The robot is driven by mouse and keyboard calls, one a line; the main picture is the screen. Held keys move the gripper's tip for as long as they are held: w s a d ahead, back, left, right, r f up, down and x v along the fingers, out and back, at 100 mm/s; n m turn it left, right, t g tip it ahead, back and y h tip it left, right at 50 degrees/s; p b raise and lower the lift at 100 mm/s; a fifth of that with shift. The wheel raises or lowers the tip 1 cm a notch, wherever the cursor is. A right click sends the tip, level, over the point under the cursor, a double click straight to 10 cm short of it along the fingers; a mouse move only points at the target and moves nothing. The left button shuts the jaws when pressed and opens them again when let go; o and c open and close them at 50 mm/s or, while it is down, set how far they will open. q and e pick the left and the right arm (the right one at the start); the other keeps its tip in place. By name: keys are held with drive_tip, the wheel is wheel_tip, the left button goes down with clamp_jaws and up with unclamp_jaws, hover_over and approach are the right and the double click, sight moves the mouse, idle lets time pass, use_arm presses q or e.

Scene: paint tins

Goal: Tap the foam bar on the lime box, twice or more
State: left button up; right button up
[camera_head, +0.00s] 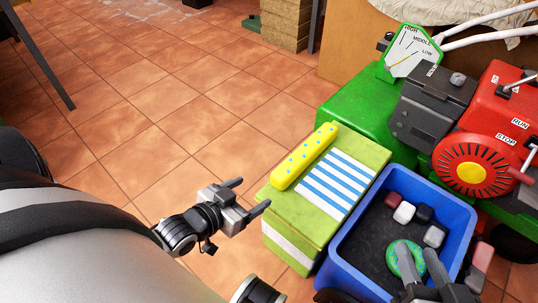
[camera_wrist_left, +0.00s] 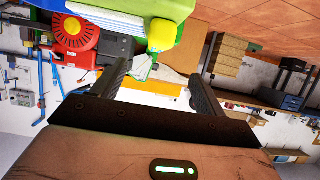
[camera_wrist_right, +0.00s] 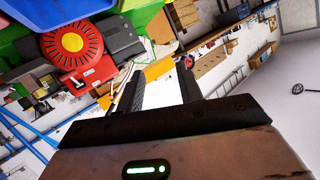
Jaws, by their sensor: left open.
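The yellow foam bar (camera_head: 305,157) with blue dots lies on top of the lime box (camera_head: 285,205), along its left edge. One yellow end of the bar shows in the left wrist view (camera_wrist_left: 160,36). A blue-and-white striped cloth (camera_head: 338,183) lies beside it on the box. My left gripper (camera_head: 252,194) is open and empty, left of the lime box and apart from the bar. My right gripper (camera_head: 436,262) is open with nothing seen between its fingers, over the blue bin at the lower right; its fingers partly cover a green ring (camera_head: 405,262).
The blue bin (camera_head: 345,255) stands right of the lime box and holds several small blocks. A green and red machine (camera_head: 475,165) with a gauge stands behind them. Tiled floor (camera_head: 150,140) lies open to the left.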

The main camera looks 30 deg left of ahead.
sight(285, 172)
use_arm(q)
drive_tip(key=b+x, duration=0.6)
drive_tip(key=x, duration=0.8)
drive_tip(key=shift+b+x, duration=0.3)
drive_tip(key=shift+x, duration=0.55)
drive_tip(key=shift+r, duration=0.15)
use_arm(e)
drive_tip(key=r+m+t+y, duration=0.1)
drive_tip(key=a+r+m+t+y, duration=0.1)
drive_tip(key=shift+w+a+r+y, duration=0.25)
drive_tip(key=shift+w+y, duration=0.05)
drive_tip(key=shift+w, duration=0.05)
use_arm(q)
drive_tip(key=c, duration=1)
drive_tip(key=shift+r, duration=1.1)
drive_tip(key=shift+c, duration=0.2)
wheel_tip(285, 172, down, 2)
drive_tip(key=shift+f, duration=0.25)
drive_tip(key=shift+r, duration=0.1)
drive_tip(key=shift+c, duration=0.2)
